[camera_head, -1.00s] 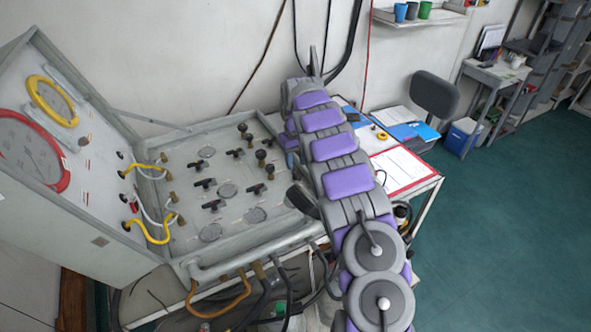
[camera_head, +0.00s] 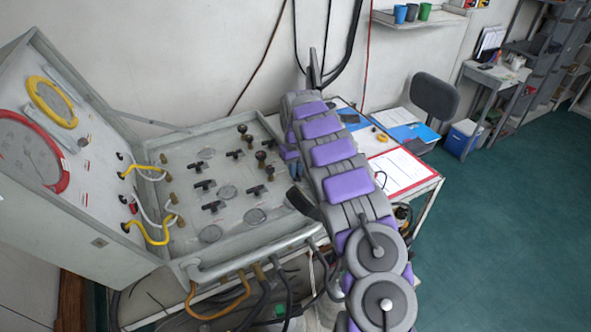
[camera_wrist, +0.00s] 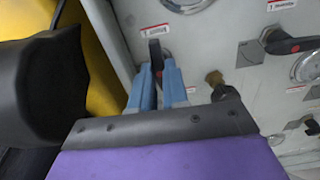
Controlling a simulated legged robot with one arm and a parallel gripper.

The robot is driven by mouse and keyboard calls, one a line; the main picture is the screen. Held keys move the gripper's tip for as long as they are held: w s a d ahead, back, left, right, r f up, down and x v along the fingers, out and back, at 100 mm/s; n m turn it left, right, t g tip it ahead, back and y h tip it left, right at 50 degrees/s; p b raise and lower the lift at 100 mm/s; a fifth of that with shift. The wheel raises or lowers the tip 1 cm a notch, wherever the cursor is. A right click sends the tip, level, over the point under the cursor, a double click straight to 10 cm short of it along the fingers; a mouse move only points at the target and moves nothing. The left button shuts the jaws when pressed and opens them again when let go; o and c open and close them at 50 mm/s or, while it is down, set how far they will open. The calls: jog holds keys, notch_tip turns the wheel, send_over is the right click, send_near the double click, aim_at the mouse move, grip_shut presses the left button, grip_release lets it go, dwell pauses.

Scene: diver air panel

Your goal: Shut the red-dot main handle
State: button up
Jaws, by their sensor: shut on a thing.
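In the wrist view, the blue fingertips of my gripper (camera_wrist: 158,82) are closed around a black lever handle (camera_wrist: 155,52). A small trace of red shows on the handle between the fingertips, and a red-and-white label lies just beyond it. The fingers cover much of this handle. A second black handle (camera_wrist: 283,42) with a red mark stands apart to the right, beside a round gauge. In the head view, the grey panel (camera_head: 180,238) carries several black handles and round gauges. My arm hides its right edge, and the gripped handle cannot be made out there.
A brass fitting with a black knob (camera_wrist: 222,88) is close to the right of my fingers. Yellow hoses (camera_head: 150,237) loop at the panel's left. A table with papers (camera_head: 398,168) is right of my arm. The green floor (camera_head: 500,230) is open at right.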

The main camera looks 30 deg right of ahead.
grip_shut()
jog(key=shift+m, duration=0.3)
jog(key=shift+a+r+m+p, duration=0.1)
jog(key=shift+m+p, duration=0.55)
jog(key=shift+m, duration=0.35)
jog(key=m+p, duration=0.2)
jog(key=m, duration=0.4)
jog(key=m+p, duration=0.1)
jog(key=m, duration=0.3)
jog(key=shift+w+m, duration=0.15)
jog(key=shift+m, duration=0.15)
jog(key=shift+m+p, duration=0.55)
jog(key=shift+m, duration=1.45)
jog(key=o, duration=0.6)
grip_release()
jog(key=shift+o, duration=0.2)
jog(key=shift+r, duration=0.1)
